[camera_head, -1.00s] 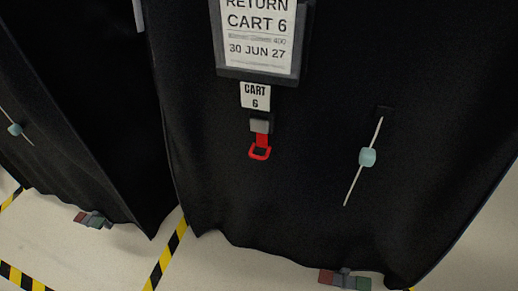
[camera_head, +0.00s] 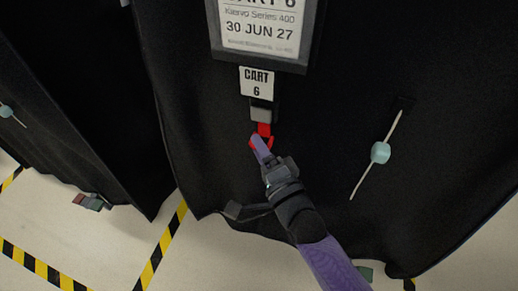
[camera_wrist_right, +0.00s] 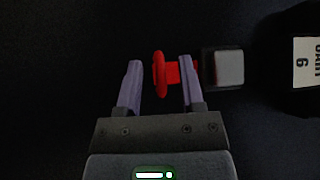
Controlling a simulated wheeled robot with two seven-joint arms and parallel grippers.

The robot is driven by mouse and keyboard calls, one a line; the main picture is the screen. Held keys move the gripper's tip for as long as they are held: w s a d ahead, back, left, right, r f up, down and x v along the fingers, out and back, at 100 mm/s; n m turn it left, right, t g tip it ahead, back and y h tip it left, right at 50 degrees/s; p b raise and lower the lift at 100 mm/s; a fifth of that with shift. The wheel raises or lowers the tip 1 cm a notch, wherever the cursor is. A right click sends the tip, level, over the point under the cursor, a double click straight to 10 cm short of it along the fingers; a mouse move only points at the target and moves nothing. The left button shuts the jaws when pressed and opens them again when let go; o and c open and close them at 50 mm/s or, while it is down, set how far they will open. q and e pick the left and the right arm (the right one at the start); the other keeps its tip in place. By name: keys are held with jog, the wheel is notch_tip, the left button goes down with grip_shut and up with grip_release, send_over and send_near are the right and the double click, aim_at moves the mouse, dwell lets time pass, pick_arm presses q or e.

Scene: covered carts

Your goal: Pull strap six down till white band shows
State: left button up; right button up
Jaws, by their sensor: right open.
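The red strap (camera_head: 264,129) of cart 6 hangs from a grey buckle (camera_head: 262,113) below the label "CART 6" (camera_head: 256,82) on a black cover. No white band shows on the strap. My right gripper (camera_head: 262,143) is at the strap's red loop and hides part of it. In the right wrist view, the red loop (camera_wrist_right: 158,74) lies between the two open purple fingers of my right gripper (camera_wrist_right: 158,85), with the buckle (camera_wrist_right: 224,68) just beyond the right finger. I cannot tell whether a finger touches the strap. My left gripper is not in view.
A framed sign (camera_head: 262,30) hangs above the label. A pale blue toggle (camera_head: 380,152) on a cord hangs to the right. Another covered cart (camera_head: 75,110) stands at the left. Yellow-black tape (camera_head: 160,250) marks the pale floor.

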jog(key=shift+w+a+r, duration=0.1)
jog(key=shift+w, duration=0.15)
grip_shut()
dwell(1.3)
